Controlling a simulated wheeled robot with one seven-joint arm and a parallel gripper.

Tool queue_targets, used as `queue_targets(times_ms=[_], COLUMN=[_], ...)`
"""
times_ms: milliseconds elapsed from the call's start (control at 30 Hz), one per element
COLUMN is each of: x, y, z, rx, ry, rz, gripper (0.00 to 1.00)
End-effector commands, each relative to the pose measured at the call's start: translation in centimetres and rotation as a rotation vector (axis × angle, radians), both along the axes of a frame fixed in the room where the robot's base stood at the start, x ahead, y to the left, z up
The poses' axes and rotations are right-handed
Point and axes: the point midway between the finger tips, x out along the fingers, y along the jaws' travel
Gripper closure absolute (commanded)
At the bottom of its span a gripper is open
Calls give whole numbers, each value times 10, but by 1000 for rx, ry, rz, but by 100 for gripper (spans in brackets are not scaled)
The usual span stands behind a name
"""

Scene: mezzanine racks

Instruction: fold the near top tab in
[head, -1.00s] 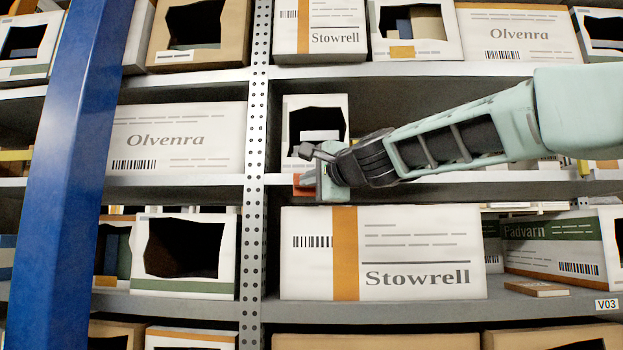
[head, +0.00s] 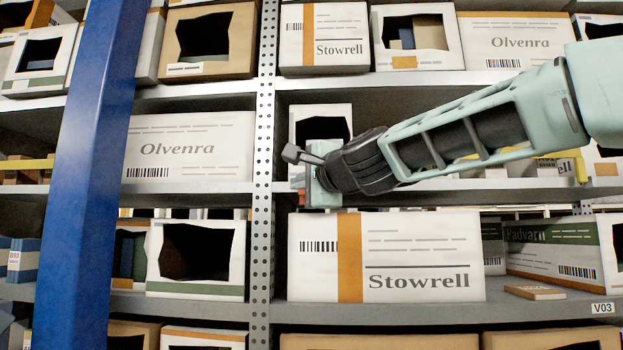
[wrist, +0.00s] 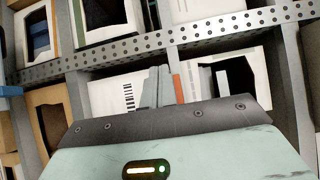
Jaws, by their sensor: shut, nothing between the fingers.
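My gripper (head: 318,188) is at the shelf bay above the white Stowrell box (head: 425,255), close over the left part of its top edge. The jaws are shut with nothing seen between them. The Stowrell box has an orange band and a barcode on its front. No top tab can be made out clearly; the box's top is seen almost edge-on, and my gripper and arm cover part of that area. In the wrist view my gripper's grey fingers (wrist: 157,86) show beyond the pale housing, but their contact with any box cannot be told.
A perforated upright (head: 263,150) stands just left of my gripper. A white box with a torn opening (head: 322,112) is behind it. A blue post (head: 95,150) crosses the left foreground. A Padvarn box (head: 555,250) and a small flat box (head: 535,292) are at the right.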

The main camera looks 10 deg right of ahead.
Motion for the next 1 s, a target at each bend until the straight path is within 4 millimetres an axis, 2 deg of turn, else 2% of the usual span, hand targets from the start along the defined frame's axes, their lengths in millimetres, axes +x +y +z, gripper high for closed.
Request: queue_targets(times_ms=[100,300,900,1000], x=[-14,-28,-30,-33], y=[16,32,34,37], z=[5,1,0,-10], rx=[-2,0,-1,-24], ry=[0,1,0,7], rz=[3,2,0,12], gripper=[100,100,100,100])
